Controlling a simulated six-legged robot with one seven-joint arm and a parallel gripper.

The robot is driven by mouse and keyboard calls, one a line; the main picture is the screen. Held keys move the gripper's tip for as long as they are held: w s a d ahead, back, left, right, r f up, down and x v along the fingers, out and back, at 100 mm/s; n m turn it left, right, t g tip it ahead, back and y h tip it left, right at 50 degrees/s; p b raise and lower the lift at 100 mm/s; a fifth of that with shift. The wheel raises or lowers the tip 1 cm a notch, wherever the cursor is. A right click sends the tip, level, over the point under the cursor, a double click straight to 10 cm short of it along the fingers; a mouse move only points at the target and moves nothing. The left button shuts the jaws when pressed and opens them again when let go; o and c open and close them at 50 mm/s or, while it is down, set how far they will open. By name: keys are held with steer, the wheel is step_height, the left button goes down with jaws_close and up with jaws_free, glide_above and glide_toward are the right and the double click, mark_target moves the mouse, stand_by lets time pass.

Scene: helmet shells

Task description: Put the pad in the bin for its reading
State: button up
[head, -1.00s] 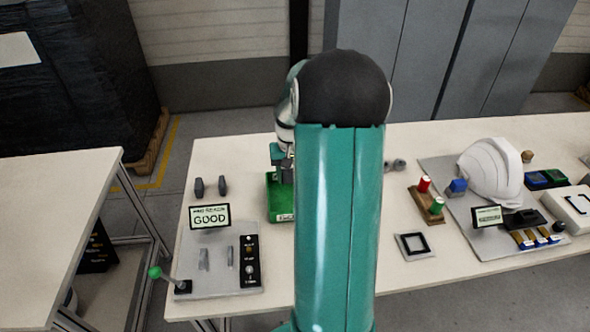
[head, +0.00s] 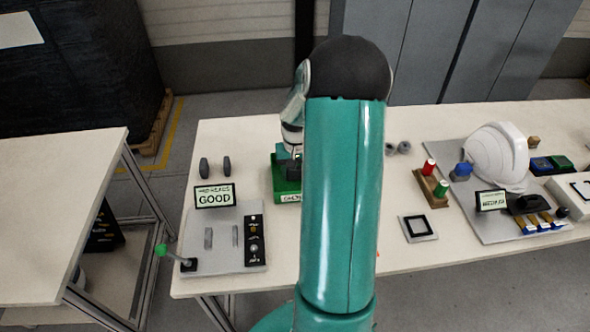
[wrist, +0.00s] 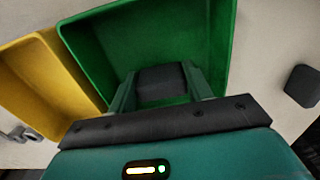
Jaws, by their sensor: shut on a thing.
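My gripper (wrist: 161,88) is shut on a dark grey pad (wrist: 161,80) in the wrist view. It holds the pad over the green bin (wrist: 215,35), whose open inside fills the view beyond the pad. I cannot tell how deep the pad is.
A yellow bin (wrist: 40,85) stands beside the green bin in the wrist view. Two dark pads (head: 215,167) stand behind the display. A grey fixture plate (head: 205,262) lies in front. A white helmet shell (head: 492,158) and other parts occupy the right.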

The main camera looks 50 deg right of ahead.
steer(key=shift+f, duration=0.5)
steer(key=o, duration=1.1)
steer(key=shift+r, duration=0.1)
step_height(320, 180, up, 14)
steer(key=shift+f, duration=0.15)
steer(key=s+a+r+n+t, duration=0.1)
steer(key=a+r, duration=0.3)
steer(key=a, duration=0.3)
steer(key=a+r+n+t+h, duration=0.1)
steer(key=a+r+n, duration=0.15)
steer(key=a, duration=0.35)
steer(key=s+a+r, duration=0.1)
steer(key=a+r, duration=0.3)
steer(key=a, duration=0.3)
steer(key=s+a+n+t, duration=0.1)
steer(key=s+a, duration=0.2)
steer(key=a, duration=0.1)
steer(key=s+a+r+n+t, duration=0.1)
steer(key=s+a+n, duration=0.1)
steer(key=a, duration=0.3)
steer(key=s+a+r+n+t+y, duration=0.1)
steer(key=s+a, duration=0.4)
steer(key=shift+a+n+t, duration=0.25)
steer(key=shift+t, duration=0.05)
